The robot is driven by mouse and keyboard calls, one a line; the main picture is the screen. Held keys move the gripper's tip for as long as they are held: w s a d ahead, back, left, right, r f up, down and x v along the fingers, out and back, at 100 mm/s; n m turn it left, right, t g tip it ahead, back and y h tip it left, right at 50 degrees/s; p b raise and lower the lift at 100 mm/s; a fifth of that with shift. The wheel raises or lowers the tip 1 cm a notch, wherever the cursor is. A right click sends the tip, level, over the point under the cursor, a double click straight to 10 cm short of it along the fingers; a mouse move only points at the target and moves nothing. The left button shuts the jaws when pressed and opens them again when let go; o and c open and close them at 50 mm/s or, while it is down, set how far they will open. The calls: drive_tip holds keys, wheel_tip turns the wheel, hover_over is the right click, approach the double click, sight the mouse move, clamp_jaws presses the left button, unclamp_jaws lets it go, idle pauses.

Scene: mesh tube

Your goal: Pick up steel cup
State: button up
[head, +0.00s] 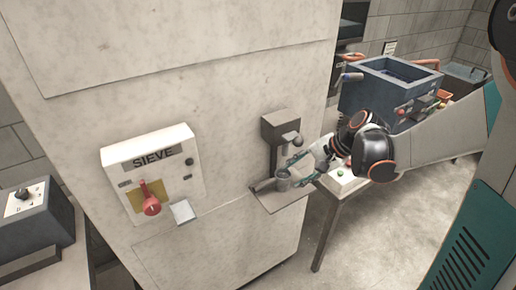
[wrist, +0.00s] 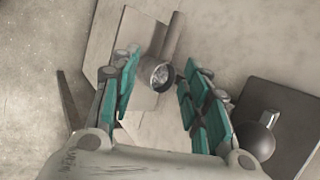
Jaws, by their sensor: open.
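The steel cup (head: 282,181) is a small grey metal cup standing on a ledge fixed to the pale machine in the head view. In the wrist view its round, dark-rimmed mouth (wrist: 160,74) shows between my fingertips, with a speckled inside. My gripper (head: 291,170) is at the cup from the right and partly overlaps it in the head view. In the wrist view my gripper (wrist: 157,72) has its teal fingers spread on either side of the cup, with gaps visible. Whether either finger touches it I cannot tell.
The ledge (head: 284,202) sticks out from the machine wall. A dark box with a round knob (head: 281,125) is mounted just above the cup. A SIEVE panel (head: 152,170) with a red handle is to the left. A table (head: 345,188) stands behind my arm at the right.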

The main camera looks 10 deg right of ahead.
sight(273, 182)
drive_tip(key=shift+m+y, duration=0.4)
drive_tip(key=shift+y, duration=0.1)
drive_tip(key=w+a+f, duration=0.1)
drive_tip(key=f, duration=0.1)
drive_tip(key=w+a+f+b, duration=0.1)
drive_tip(key=w+f, duration=0.1)
drive_tip(key=w+a+f+b, duration=0.1)
drive_tip(key=f, duration=0.1)
drive_tip(key=shift+w+a+f, duration=0.15)
drive_tip(key=shift+w+f, duration=0.05)
drive_tip(key=shift+w, duration=0.2)
drive_tip(key=shift+b+x, duration=1.15)
drive_tip(key=shift+x, duration=1.55)
drive_tip(key=shift+s+a+r, duration=0.1)
drive_tip(key=shift+a+r, duration=0.1)
clamp_jaws()
